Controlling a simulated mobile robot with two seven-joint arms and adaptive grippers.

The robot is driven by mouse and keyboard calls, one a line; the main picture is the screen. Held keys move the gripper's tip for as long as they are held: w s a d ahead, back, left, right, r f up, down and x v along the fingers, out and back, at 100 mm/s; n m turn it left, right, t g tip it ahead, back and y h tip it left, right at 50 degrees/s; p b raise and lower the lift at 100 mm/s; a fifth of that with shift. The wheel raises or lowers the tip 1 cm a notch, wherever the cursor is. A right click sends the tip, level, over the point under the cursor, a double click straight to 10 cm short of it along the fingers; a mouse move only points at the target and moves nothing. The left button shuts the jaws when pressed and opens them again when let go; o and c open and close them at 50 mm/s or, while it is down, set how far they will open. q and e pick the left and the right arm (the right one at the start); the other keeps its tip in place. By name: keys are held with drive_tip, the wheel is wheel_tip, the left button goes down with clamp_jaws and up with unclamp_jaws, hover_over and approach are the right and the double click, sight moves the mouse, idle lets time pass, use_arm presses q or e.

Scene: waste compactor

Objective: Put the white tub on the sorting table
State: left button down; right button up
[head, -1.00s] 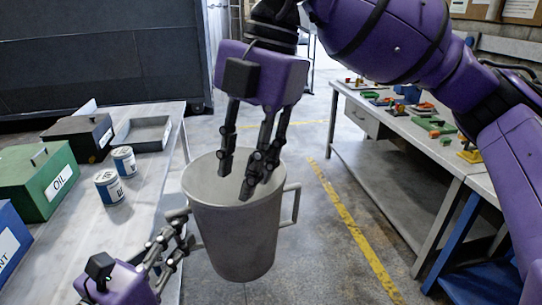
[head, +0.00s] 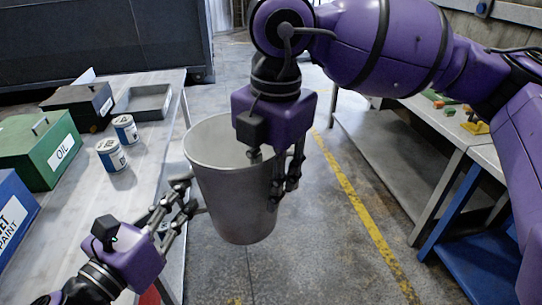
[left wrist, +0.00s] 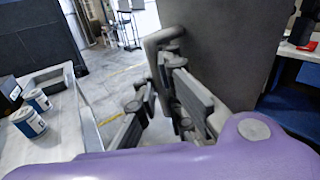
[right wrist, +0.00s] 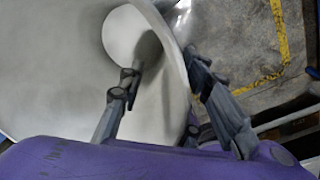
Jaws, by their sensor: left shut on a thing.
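The white tub (head: 235,200), a tall grey-white bucket, hangs upright above the floor beside the right edge of the left table (head: 145,165). My left gripper (head: 187,196) is shut on the tub's left handle; the handle (left wrist: 160,42) shows between its fingers in the left wrist view. My right gripper (head: 280,175) is lowered at the tub's right rim. In the right wrist view its fingers (right wrist: 160,90) are apart, one inside the tub and the other outside the wall. The tub's right handle is hidden behind this gripper in the head view.
The left table carries a green OIL box (head: 40,148), a blue paint box (head: 12,222), a dark box (head: 80,103), a grey tray (head: 150,102) and two cans (head: 112,155) (head: 125,129). Another workbench (head: 425,135) stands right, across open floor.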

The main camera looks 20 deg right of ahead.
drive_tip(key=shift+f, duration=0.5)
drive_tip(key=shift+a, duration=0.1)
clamp_jaws()
use_arm(q)
drive_tip(key=c, duration=1.9)
unclamp_jaws()
drive_tip(key=shift+s+d, duration=0.1)
drive_tip(key=shift+c, duration=0.2)
drive_tip(key=shift+o, duration=0.7)
